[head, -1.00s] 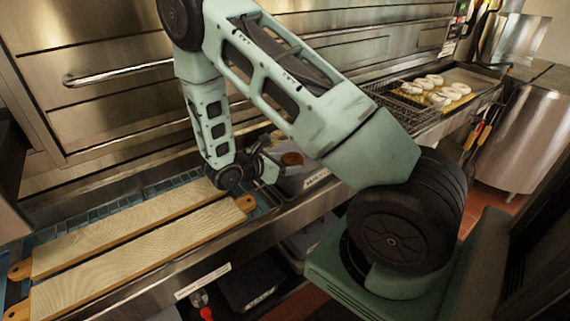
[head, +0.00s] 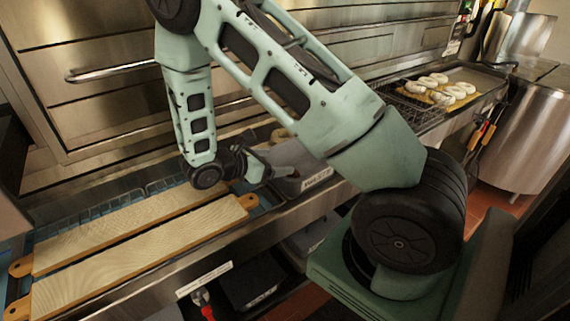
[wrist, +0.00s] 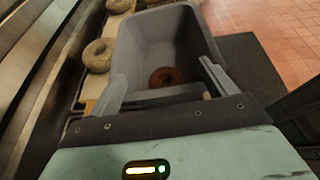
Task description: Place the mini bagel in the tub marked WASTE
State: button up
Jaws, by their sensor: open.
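The grey tub (head: 318,182) carries a label that reads roughly WASTE and stands just right of the wooden boards in the head view. The wrist view looks into this tub (wrist: 150,45). A small brown bagel (wrist: 167,76) lies inside it, near the wall closest to my gripper. My gripper (wrist: 163,70) is open, with one finger on each side of the picture and nothing between them that I see gripped. In the head view my gripper (head: 288,172) is at the tub and hides part of its inside, and the brown bagel cannot be made out there.
Pale seeded bagels (wrist: 97,55) sit left of the tub in the wrist view. Two long wooden boards (head: 150,253) lie on the counter at left. A tray of several white-topped rings (head: 441,90) stands at the back right. A steel oven front with a handle (head: 110,71) runs behind.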

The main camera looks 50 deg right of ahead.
jog(key=s+a+r+m+y, duration=0.2)
jog(key=s+a+r+y, duration=0.2)
jog(key=a, duration=0.6)
jog(key=s+a+r+m+t+y, duration=0.1)
jog(key=s+a+r+m+y, duration=0.2)
jog(key=s+a, duration=0.5)
jog(key=s+a+r+m+t+y, duration=0.1)
jog(key=s+a+r+m+y, duration=0.2)
jog(key=a, duration=1)
jog(key=s+r+y+b, duration=0.1)
jog(key=s+y, duration=0.2)
jog(key=s, duration=0.1)
jog(key=shift+a+r+y, duration=0.2)
jog(key=shift+r+y, duration=0.2)
